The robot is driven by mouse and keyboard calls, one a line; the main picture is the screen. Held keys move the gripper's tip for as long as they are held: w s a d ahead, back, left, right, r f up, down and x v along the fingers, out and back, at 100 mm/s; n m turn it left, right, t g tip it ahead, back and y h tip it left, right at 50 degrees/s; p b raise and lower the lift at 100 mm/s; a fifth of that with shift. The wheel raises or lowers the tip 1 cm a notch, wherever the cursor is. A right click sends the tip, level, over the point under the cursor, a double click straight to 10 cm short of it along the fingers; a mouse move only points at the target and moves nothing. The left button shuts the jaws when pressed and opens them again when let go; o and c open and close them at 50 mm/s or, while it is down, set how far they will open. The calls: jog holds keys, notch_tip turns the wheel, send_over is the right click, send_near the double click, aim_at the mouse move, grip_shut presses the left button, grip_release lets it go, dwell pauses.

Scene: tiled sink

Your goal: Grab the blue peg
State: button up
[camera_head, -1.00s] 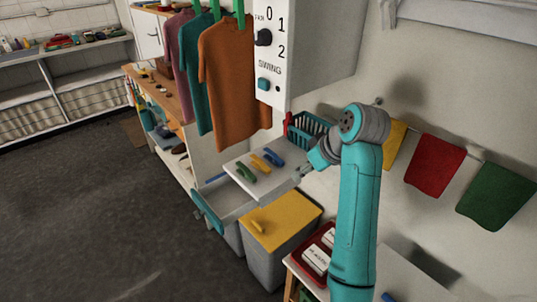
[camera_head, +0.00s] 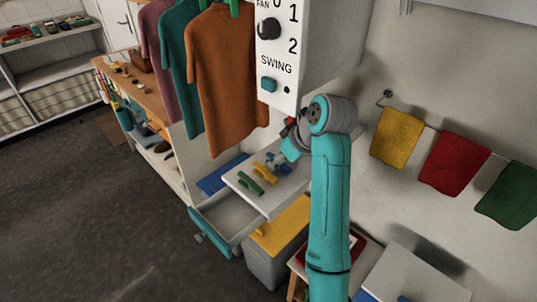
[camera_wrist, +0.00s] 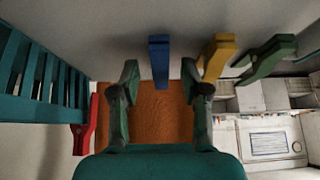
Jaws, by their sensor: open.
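The blue peg (camera_wrist: 159,62) shows in the wrist view at top centre, on a pale surface, between and just ahead of my fingertips. My gripper (camera_wrist: 160,78) is open, with one finger on each side of the peg's line and a gap on both sides. A yellow peg (camera_wrist: 218,57) and a green peg (camera_wrist: 266,57) stand to its right, the yellow one close to my right finger. In the head view my gripper (camera_head: 280,164) is over the white shelf (camera_head: 263,203), by the yellow peg (camera_head: 262,173) and green peg (camera_head: 249,185). The blue peg is hard to tell from my gripper there.
A teal basket (camera_wrist: 38,75) with a red peg (camera_wrist: 84,125) is at the left in the wrist view. An orange shirt (camera_head: 225,80) hangs behind the shelf. A control box (camera_head: 281,60) hangs above it, and an open drawer (camera_head: 226,215) is below.

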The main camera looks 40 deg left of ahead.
jog(key=shift+a+f, duration=0.2)
jog(key=shift+f, duration=0.05)
grip_shut()
jog(key=shift+r, duration=0.15)
